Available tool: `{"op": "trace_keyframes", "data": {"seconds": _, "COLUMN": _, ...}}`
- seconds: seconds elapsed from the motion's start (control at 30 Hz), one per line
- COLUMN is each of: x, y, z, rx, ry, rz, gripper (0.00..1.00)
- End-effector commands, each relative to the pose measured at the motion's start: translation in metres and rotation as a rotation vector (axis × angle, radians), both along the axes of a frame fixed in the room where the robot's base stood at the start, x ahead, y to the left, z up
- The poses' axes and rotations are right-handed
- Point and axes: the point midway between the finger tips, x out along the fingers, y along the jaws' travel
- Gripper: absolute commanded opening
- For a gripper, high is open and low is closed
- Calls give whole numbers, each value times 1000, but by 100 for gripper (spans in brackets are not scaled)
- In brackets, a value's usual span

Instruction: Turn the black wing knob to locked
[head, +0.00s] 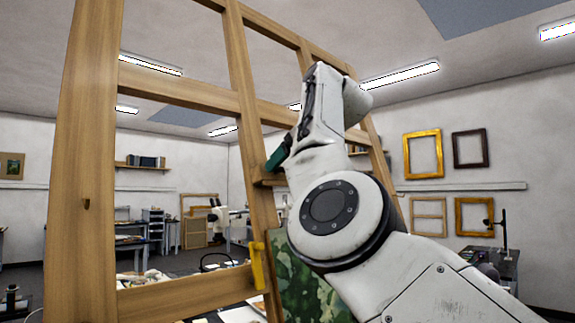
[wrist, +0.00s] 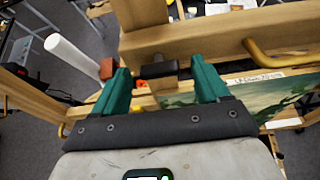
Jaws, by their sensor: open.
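The black wing knob (wrist: 150,69) shows in the wrist view, at the wooden easel beam (wrist: 215,33). Its bar lies roughly crosswise in the picture. My gripper (wrist: 160,66) is open, with one green finger on each side of the knob and a clear gap to both. I cannot tell whether the fingertips reach level with the knob. In the head view, a green finger of my gripper (head: 278,155) shows beside the easel's upright (head: 243,110); my arm hides the rest and the knob.
A brass bar (wrist: 275,58) lies right of the knob, above a white label (wrist: 255,79) I cannot read. A green painting (head: 300,280) leans below my arm. A white tube (wrist: 72,57) and a reddish block (wrist: 106,68) are at left in the wrist view.

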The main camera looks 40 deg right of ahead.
Motion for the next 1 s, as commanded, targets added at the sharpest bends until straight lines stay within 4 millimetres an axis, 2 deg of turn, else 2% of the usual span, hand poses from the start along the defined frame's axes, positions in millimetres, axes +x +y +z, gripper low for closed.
{"op": "trace_keyframes", "data": {"seconds": 0.17, "x": -7, "y": 0, "z": 4, "rx": -1, "ry": -1, "rz": 0, "gripper": 74}}
{"op": "trace_keyframes", "data": {"seconds": 0.5, "x": -59, "y": -3, "z": 36, "rx": -1, "ry": -4, "rz": -2, "gripper": 74}}
{"op": "trace_keyframes", "data": {"seconds": 0.7, "x": -83, "y": -4, "z": 51, "rx": 0, "ry": -1, "rz": -1, "gripper": 74}}
{"op": "trace_keyframes", "data": {"seconds": 1.0, "x": -91, "y": -4, "z": 57, "rx": 0, "ry": 1, "rz": 0, "gripper": 74}}
